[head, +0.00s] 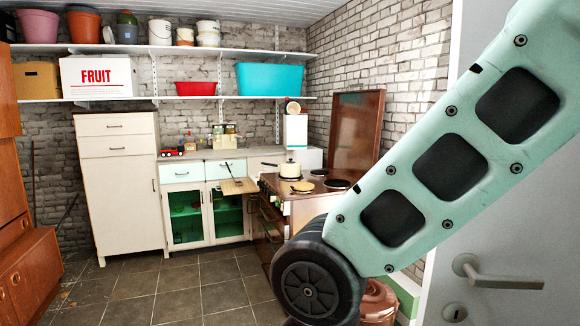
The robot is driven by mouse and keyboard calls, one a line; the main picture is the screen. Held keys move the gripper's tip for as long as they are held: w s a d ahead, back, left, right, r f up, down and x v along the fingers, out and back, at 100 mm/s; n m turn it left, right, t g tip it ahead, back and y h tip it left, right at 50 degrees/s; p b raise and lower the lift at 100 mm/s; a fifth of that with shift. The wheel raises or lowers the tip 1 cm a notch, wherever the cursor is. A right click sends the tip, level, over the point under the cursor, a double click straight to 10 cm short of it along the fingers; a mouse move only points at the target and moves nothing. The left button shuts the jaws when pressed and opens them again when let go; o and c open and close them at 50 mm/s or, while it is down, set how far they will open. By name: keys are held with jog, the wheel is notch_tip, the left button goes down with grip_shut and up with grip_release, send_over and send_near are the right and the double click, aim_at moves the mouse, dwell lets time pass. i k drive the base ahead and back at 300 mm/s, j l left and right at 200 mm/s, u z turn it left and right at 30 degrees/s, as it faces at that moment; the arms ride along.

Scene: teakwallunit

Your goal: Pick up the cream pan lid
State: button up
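A small cream pan (291,170) stands at the back of the brown stove, far from me. What looks like its cream lid (290,162) sits on top, small in the picture, with a dark knob. My gripper is out of view. Only my pale green arm link and its black joint show, across the right side.
The stove top (330,184) also bears dark hotplates and a round tan disc (302,187). A board (239,186) juts from the counter left of the stove. The tiled floor (190,290) ahead is clear. A copper-coloured bin (378,300) stands behind my joint; a door (500,235) is at right.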

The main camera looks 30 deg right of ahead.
aim_at(291, 163)
jog(key=i+j+u, duration=0.4)
jog(key=i, duration=0.3)
jog(key=i+j+z, duration=0.1)
jog(key=i, duration=0.3)
jog(key=i+j, duration=0.15)
jog(key=i, duration=0.3)
jog(key=i+j+z, duration=0.15)
jog(key=i, duration=0.25)
jog(key=i+l+z, duration=0.1)
jog(key=i+z, duration=0.15)
jog(key=i, duration=0.35)
jog(key=i+z, duration=0.2)
jog(key=i, duration=0.45)
jog(key=i+j+z, duration=0.25)
jog(key=i, duration=0.35)
jog(key=i+l+z, duration=0.2)
jog(key=i+z, duration=0.55)
jog(key=i, duration=0.15)
jog(key=i+z, duration=0.4)
jog(key=i+j, duration=0.05)
